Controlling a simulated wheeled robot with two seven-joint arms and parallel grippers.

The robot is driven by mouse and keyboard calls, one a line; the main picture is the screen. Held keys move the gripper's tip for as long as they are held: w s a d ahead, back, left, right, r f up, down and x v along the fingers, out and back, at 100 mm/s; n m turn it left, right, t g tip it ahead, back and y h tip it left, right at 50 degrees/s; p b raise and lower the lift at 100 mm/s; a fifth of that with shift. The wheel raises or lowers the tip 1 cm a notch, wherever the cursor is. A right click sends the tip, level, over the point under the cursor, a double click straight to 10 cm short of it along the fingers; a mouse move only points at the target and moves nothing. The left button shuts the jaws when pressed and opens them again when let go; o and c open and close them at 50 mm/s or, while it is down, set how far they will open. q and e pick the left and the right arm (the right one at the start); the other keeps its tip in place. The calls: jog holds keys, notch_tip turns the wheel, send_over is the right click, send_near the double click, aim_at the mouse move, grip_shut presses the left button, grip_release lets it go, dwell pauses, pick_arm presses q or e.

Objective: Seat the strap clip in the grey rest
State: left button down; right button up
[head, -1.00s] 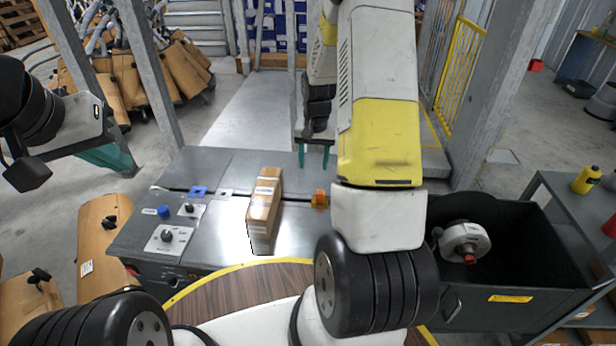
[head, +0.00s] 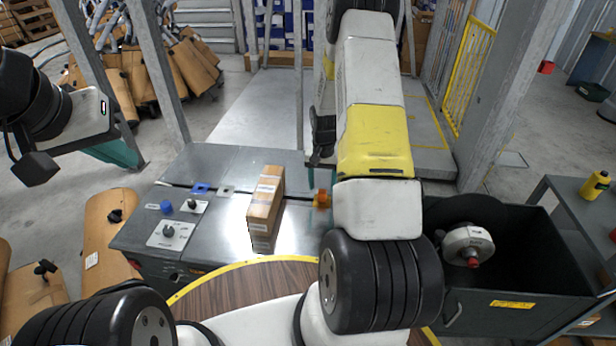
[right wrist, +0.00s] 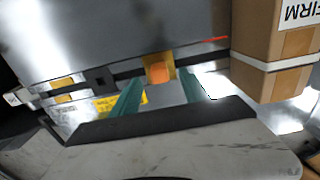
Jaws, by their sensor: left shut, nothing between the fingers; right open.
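An orange block on a yellow base (head: 321,198), which looks like the strap clip, sits on the slotted line of the grey metal bench. In the right wrist view the orange block (right wrist: 158,72) lies ahead between the two teal fingertips of my right gripper (right wrist: 160,86), which is open and empty. In the head view my right gripper (head: 322,180) is just behind the block, partly hidden by my arm. A light grey square plate (head: 226,190), possibly the grey rest, lies left of the carton. My left gripper (head: 122,154) is shut and empty, off the bench's left side.
A strapped cardboard carton (head: 264,208) stands between the grey plate and the orange block, close to my right gripper. A blue square (head: 200,188) and knobs lie at bench left. A dark bin (head: 520,262) holding a round white device (head: 468,244) stands at right.

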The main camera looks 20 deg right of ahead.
aim_at(322, 191)
jog(key=shift+f, duration=0.2)
jog(key=shift+d+f, duration=0.1)
jog(key=shift+f, duration=2.55)
grip_shut()
